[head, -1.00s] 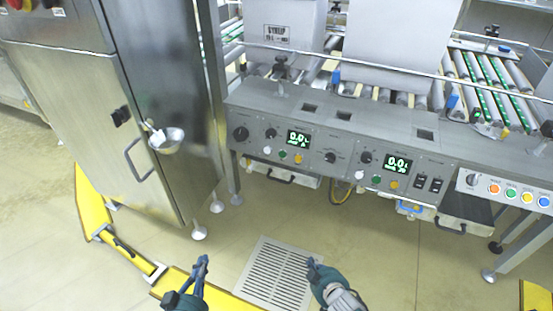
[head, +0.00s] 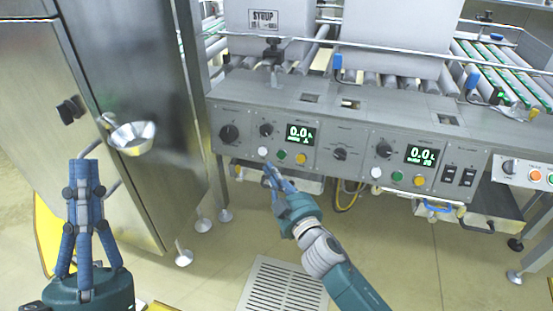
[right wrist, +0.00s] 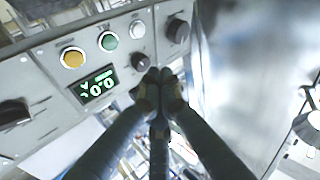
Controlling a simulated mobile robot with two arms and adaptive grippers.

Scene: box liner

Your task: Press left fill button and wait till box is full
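The grey control panel (head: 250,105) has a left set with a white button (head: 263,152), a green button (head: 281,155) and a yellow button (head: 300,159) under a green display (head: 300,134) reading 0.0. No button is labelled legibly as fill. My right gripper (head: 269,167) is shut and empty, its tips just below the white and green buttons. In the right wrist view its fingertips (right wrist: 162,76) meet beside a small black knob (right wrist: 140,62); contact cannot be told. My left gripper (head: 83,165) points up at the left, its fingers together and empty.
A box marked SYRUP (head: 264,38) and another large box (head: 400,38) stand on the roller conveyor. The right set has its own display (head: 422,154), reading 0.0, and buttons.

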